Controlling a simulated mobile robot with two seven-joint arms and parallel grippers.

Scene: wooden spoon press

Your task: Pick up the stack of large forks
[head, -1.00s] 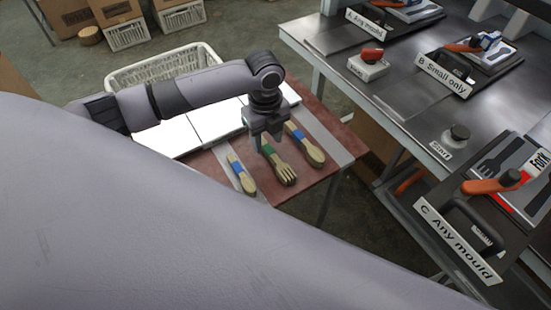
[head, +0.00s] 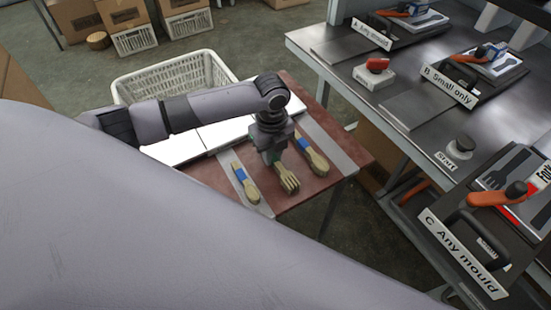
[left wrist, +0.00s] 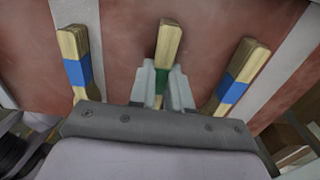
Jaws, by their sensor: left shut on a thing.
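The stack of large wooden forks (head: 287,181) lies on the reddish table, in the middle of three utensil stacks, its tines toward the near edge. In the left wrist view its handle end (left wrist: 169,38) sticks out beyond the fingers, and its green band shows between them. My left gripper (head: 271,159) reaches down from above and is shut on the stack at the band. It also shows in the left wrist view (left wrist: 161,86), one finger on each side. Any gap under the stack cannot be made out. My right gripper is not in view.
Blue-banded stacks lie close on the left (head: 245,184) and right (head: 313,160) of the forks. The reddish table (head: 310,190) also bears white panels (head: 178,150). A white basket (head: 170,78) stands behind. A metal bench (head: 400,100) with labelled presses stands right.

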